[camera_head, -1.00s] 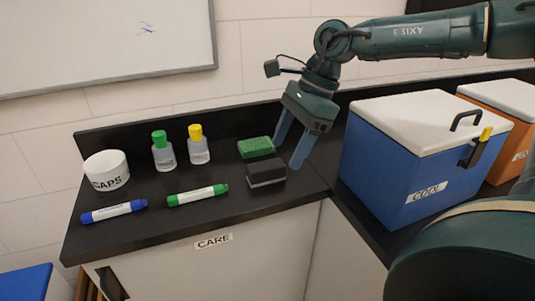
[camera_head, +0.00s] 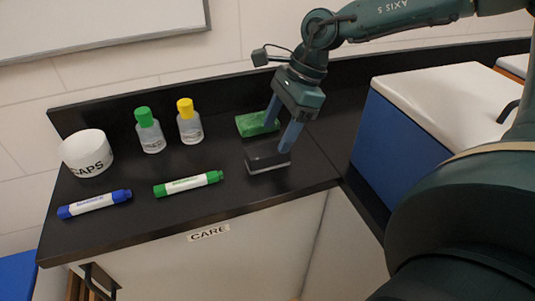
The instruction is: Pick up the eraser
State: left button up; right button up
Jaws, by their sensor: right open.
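The eraser (camera_head: 267,160) is a dark block with a pale grey underside, lying on the black counter near its right part. My right gripper (camera_head: 277,137) comes down from above with its two blue fingers apart. One fingertip is at the eraser's back right edge; the other is behind it, near the green sponge (camera_head: 258,125). I cannot tell whether the fingers touch the eraser. Nothing is held between them. My left gripper is not in view.
A green marker (camera_head: 188,184) and a blue marker (camera_head: 94,204) lie to the left. Behind them stand a white CAPS tub (camera_head: 86,153), a green-capped bottle (camera_head: 150,133) and a yellow-capped bottle (camera_head: 189,124). A blue cooler (camera_head: 396,135) with a white lid stands right.

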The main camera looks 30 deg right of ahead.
aim_at(268, 148)
jog(key=shift+p+x, duration=0.4)
jog(key=shift+x, duration=2.65)
jog(key=shift+a+r, duration=0.1)
jog(key=shift+a, duration=0.05)
jog(key=shift+c, duration=0.3)
jog(key=c, duration=1)
notch_tip(268, 148, up, 28)
